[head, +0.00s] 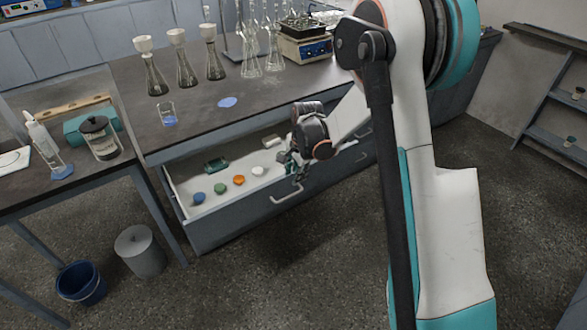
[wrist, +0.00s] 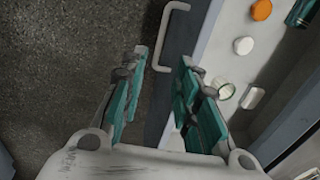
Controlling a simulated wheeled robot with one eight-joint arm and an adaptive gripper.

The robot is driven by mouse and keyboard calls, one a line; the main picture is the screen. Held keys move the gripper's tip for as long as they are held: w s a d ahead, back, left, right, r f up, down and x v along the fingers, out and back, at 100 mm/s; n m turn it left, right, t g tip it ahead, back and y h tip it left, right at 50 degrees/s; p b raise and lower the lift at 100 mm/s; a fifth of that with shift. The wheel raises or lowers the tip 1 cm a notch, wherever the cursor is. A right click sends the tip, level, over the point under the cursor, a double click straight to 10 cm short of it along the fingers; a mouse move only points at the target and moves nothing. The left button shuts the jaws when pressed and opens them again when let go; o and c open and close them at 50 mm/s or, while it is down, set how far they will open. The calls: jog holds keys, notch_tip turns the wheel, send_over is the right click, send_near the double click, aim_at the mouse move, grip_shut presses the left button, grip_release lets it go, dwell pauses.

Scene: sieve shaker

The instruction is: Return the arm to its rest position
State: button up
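My gripper (head: 291,165) hangs at the front edge of the pulled-out drawer, beside its right part in the head view. In the wrist view its two teal fingers (wrist: 163,62) are spread apart with nothing held between them. The drawer handle (head: 287,196) shows just left of and below the gripper in the head view. In the wrist view the handle (wrist: 172,35) lies beyond the fingertips, partly in line with the gap; I cannot tell how far off it is. My arm comes down from the upper right, and its upper links fill the right of the head view.
The open drawer (head: 182,177) holds several coloured caps and small items. Above it the bench (head: 190,118) carries flasks with funnels and a sieve shaker (head: 306,47). A side table with a jar (head: 100,138), a blue bucket (head: 81,283) and a grey bin (head: 140,251) are at left.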

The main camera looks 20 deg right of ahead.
jog(key=s+a+r+n+t, duration=0.1)
jog(key=s+r+n, duration=0.2)
jog(key=s+r, duration=0.5)
jog(key=s+r+n+t, duration=0.1)
jog(key=s+r+n, duration=0.3)
jog(key=r, duration=0.7)
jog(key=s+r+n+t, duration=0.1)
jog(key=s+r+n, duration=0.1)
jog(key=s, duration=0.7)
jog(key=s+r+n+t, duration=0.2)
jog(key=s+n, duration=0.3)
jog(key=s, duration=0.5)
jog(key=shift+s+a+r+h, duration=0.25)
jog(key=shift+s+a+h, duration=0.05)
jog(key=shift+o, duration=0.2)
